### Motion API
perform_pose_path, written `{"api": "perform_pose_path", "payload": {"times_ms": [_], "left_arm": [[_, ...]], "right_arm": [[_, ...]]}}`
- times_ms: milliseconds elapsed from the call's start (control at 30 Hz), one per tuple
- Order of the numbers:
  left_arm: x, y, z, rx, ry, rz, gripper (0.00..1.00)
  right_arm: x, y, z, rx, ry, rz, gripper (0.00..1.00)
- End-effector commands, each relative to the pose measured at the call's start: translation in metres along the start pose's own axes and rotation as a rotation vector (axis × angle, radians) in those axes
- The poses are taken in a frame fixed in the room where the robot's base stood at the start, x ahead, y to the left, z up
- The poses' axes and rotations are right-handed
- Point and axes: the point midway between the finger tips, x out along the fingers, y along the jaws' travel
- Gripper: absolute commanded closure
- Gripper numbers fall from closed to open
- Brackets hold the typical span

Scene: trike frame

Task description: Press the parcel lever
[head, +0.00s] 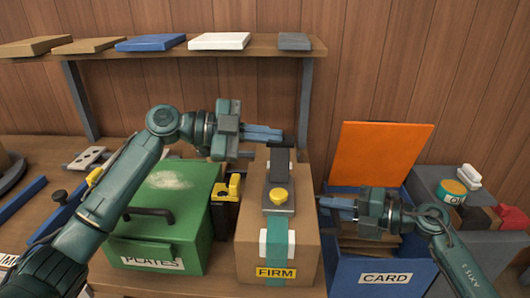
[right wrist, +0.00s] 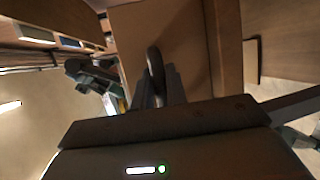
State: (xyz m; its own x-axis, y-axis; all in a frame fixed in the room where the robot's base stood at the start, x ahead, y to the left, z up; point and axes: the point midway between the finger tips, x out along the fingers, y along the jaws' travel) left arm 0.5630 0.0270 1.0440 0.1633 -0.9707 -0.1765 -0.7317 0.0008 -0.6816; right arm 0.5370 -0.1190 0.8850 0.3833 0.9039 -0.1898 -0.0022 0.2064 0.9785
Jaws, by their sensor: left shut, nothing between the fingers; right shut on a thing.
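The cardboard parcel (head: 248,230) stands on the bench with a FIRM label (head: 276,272) on its front. A grey fitting on its top has a dark upright lever piece (head: 279,165) and a yellow knob (head: 278,196). My left gripper (head: 282,134) is shut and empty, its fingertips at the top of the dark piece; I cannot tell whether they touch. My right gripper (head: 322,202) is at the parcel's right side. In the right wrist view it (right wrist: 158,95) is shut on a dark curved handle (right wrist: 154,65) against the brown cardboard.
A green PLATES box (head: 190,215) stands left of the parcel, with a black-and-yellow item (head: 228,200) between. A shelf (head: 170,50) holding flat boxes runs behind.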

Motion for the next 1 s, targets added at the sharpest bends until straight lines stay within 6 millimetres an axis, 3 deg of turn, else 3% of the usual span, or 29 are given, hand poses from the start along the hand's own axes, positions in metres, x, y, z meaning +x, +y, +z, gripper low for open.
{"api": "perform_pose_path", "payload": {"times_ms": [667, 833, 967, 1000], "left_arm": [[0.000, -0.001, 0.004, -0.037, -0.005, 0.010, 1.00], [-0.003, -0.001, -0.011, -0.033, -0.002, 0.009, 1.00], [-0.010, -0.001, -0.037, -0.030, -0.003, 0.009, 1.00], [-0.021, -0.001, -0.035, -0.036, -0.008, 0.006, 1.00]], "right_arm": [[0.000, 0.000, -0.001, 0.000, 0.004, 0.001, 1.00], [0.000, 0.000, -0.001, 0.000, 0.004, 0.001, 1.00], [0.000, 0.000, -0.001, 0.000, 0.004, 0.000, 1.00], [0.000, 0.000, -0.001, 0.000, 0.004, 0.000, 1.00]]}}
